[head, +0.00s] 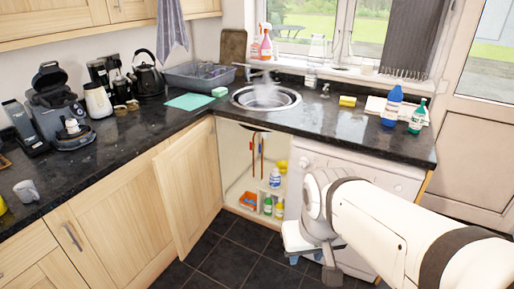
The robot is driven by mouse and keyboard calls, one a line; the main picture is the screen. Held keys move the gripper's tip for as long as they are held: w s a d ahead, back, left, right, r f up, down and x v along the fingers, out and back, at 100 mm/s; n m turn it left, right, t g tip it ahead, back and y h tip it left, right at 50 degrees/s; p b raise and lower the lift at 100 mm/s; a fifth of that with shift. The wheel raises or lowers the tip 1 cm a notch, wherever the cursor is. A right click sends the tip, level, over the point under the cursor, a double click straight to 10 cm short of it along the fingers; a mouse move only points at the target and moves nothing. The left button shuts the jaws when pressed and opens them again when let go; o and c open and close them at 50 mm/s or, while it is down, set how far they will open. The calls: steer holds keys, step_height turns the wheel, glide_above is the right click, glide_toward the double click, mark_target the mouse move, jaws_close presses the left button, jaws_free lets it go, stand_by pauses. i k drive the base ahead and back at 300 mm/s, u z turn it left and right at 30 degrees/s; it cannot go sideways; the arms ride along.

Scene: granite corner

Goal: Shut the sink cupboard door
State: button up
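The sink cupboard door (188,185), pale wood, stands wide open under the sink. It is hinged at the left of the cupboard opening and its free edge points toward me. The open sink cupboard (240,180) shows a white inside with bottles, an orange item and hanging tools. My gripper (310,262) hangs low at the end of my white arm, in front of the white appliance, to the right of the door and apart from it. Its fingertips are small and partly hidden by my wrist, so I cannot tell whether it is open.
A round sink (266,98) is set in the dark worktop (330,122). A white appliance (375,175) stands right of the cupboard. Wooden base units (110,230) run along the left, close to the door's free edge. Dark tiled floor (235,250) lies clear between the door and my gripper.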

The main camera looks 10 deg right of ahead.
mark_target(187, 172)
steer(key=u, duration=0.5)
steer(key=i, duration=1.75)
steer(key=z, duration=0.85)
steer(key=i, duration=0.6)
steer(key=z, duration=0.25)
steer(key=k, duration=0.65)
steer(key=z, duration=0.1)
